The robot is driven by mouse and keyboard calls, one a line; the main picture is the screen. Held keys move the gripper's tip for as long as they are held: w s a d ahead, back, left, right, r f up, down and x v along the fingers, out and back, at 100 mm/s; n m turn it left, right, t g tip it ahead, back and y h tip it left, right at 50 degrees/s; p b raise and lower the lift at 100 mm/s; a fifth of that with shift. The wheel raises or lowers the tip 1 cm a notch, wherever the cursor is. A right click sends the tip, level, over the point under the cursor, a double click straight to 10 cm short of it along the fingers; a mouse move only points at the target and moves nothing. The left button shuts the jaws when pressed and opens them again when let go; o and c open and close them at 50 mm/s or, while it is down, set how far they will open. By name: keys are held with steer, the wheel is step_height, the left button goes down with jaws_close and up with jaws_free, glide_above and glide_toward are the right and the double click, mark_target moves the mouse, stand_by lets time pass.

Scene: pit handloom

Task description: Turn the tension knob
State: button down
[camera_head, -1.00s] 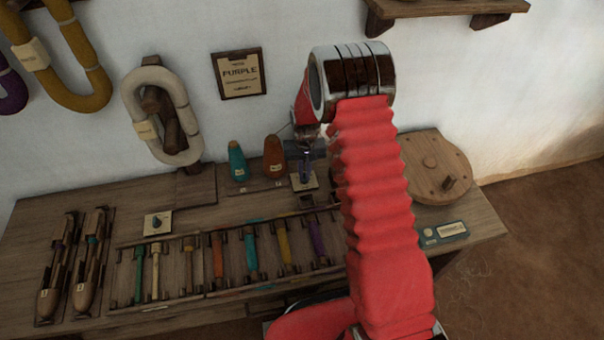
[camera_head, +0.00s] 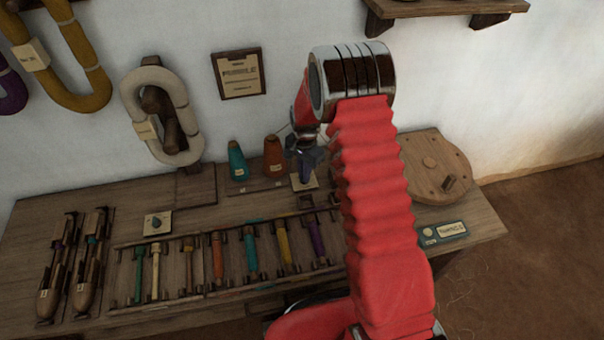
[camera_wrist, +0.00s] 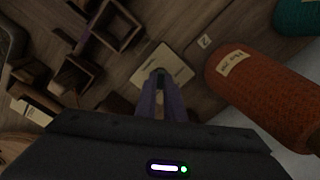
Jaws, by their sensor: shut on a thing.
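My gripper (camera_head: 305,172) points down at a small cream plate (camera_head: 311,184) near the back of the bench, to the right of the orange cone. In the wrist view my gripper's two slim fingers (camera_wrist: 160,76) are shut on a small dark knob at the middle of the cream plate (camera_wrist: 177,63). The knob is almost wholly hidden between the fingertips, so its pointer cannot be read. A second cream plate (camera_head: 149,229) with a dark knob (camera_head: 156,222) lies on the bench further left, apart from my gripper.
An orange cone (camera_head: 274,157) stands close beside my gripper, also in the wrist view (camera_wrist: 262,98), with a teal cone (camera_head: 237,161) beyond. A rack of coloured bobbins (camera_head: 218,257) lies in front. A round wooden disc (camera_head: 425,160) and a labelled box (camera_head: 443,233) are right.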

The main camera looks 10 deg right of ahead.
steer(key=shift+a+m, duration=0.1)
steer(key=shift+m, duration=0.4)
steer(key=c, duration=1.9)
jaws_free()
steer(key=shift+o, duration=0.2)
step_height(320, 180, up, 14)
steer(key=shift+f, duration=0.15)
